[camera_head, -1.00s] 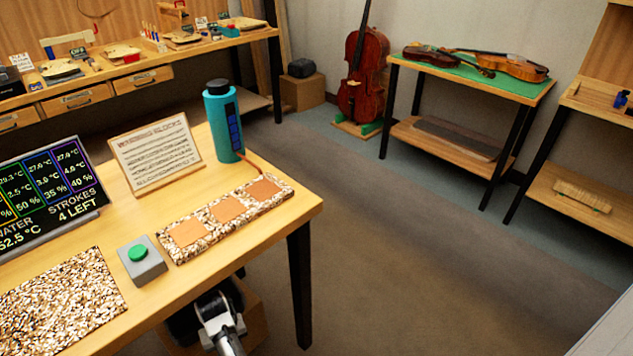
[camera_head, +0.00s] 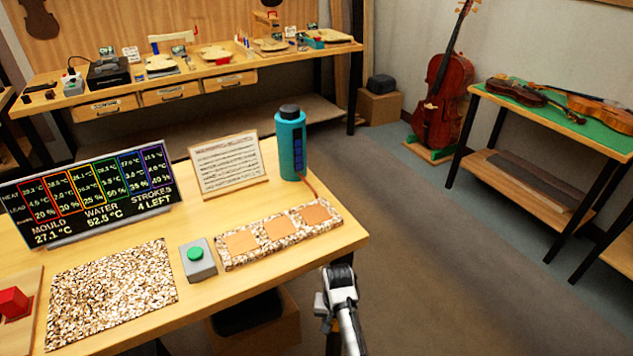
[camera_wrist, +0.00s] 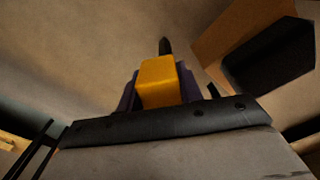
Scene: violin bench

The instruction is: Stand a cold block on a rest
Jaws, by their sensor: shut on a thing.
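My gripper (camera_wrist: 158,88) is shut on a yellow-orange block (camera_wrist: 160,82) in the wrist view, with a dark finger on each side. In the head view my arm shows in front of the bench's right corner, and the held block cannot be made out there. A speckled strip (camera_head: 228,262) with several orange pads (camera_head: 278,228) lies along the bench's front right; it may be the rest. A red block (camera_head: 13,303) sits on a wooden board at the far left.
On the bench (camera_head: 215,291) are a speckled mat (camera_head: 112,292), a grey box with a green button (camera_head: 197,258), a display board (camera_head: 90,200), a text card (camera_head: 228,165) and a teal flask (camera_head: 291,145). A cello (camera_head: 447,100) stands behind. Open floor lies right.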

